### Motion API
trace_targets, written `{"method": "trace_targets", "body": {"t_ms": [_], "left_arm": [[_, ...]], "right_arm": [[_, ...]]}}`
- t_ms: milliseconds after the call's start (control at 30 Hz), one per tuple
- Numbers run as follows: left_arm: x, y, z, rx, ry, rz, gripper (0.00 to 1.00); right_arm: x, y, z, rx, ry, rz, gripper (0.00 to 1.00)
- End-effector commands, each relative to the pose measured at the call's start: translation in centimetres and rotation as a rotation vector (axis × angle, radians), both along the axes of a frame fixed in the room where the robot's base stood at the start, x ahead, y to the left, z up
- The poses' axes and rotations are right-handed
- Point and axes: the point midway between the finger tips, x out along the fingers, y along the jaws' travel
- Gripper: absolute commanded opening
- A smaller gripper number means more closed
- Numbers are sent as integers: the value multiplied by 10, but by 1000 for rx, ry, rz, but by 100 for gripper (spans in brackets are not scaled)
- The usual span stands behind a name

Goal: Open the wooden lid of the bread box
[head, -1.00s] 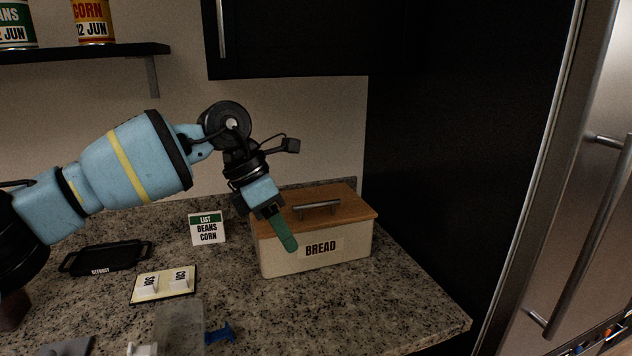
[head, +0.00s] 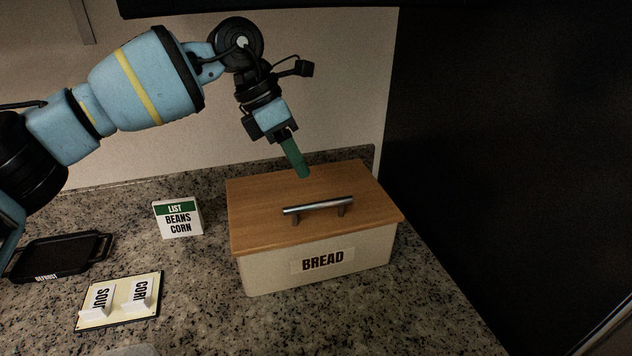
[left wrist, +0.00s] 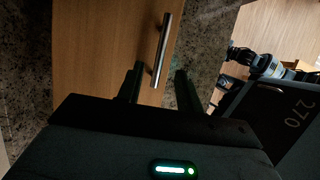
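The bread box (head: 268,274) is a cream box marked BREAD, standing on the counter. Its wooden lid (head: 262,198) lies flat and closed on top, with a metal bar handle (head: 318,204) on it. My left gripper (head: 302,172), with green fingers, is over the back part of the lid, behind the handle and apart from it in the head view. In the left wrist view its two dark fingers (left wrist: 158,82) are spread, and the near end of the handle (left wrist: 166,45) shows between and beyond them. I see no contact. My right gripper does not show.
Left of the box stands a LIST card (head: 179,220). A small board with SOUP and CORN tags (head: 120,303) and a black tray (head: 62,256) lie further left. A tall dark panel (head: 480,150) rises to the right. The counter before the box is clear.

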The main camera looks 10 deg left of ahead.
Motion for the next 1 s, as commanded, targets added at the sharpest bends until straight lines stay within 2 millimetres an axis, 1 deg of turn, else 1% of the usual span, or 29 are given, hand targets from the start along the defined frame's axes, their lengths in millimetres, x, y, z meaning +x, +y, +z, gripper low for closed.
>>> {"method": "trace_targets", "body": {"t_ms": [133, 233, 500, 700, 833, 1000], "left_arm": [[0, -1, -3, 0, 0, 0, 36], [-1, -5, -10, 1, 0, -1, 36], [-2, -22, -45, 1, -1, -2, 36], [-2, -31, -65, 1, 0, -1, 36], [-2, -33, -70, 0, 0, -1, 36], [-2, -33, -71, 0, 0, 0, 36]], "right_arm": [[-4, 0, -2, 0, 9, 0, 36], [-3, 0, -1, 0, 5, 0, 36], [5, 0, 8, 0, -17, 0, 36], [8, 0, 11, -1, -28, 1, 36], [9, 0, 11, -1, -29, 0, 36], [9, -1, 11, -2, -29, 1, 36]]}}
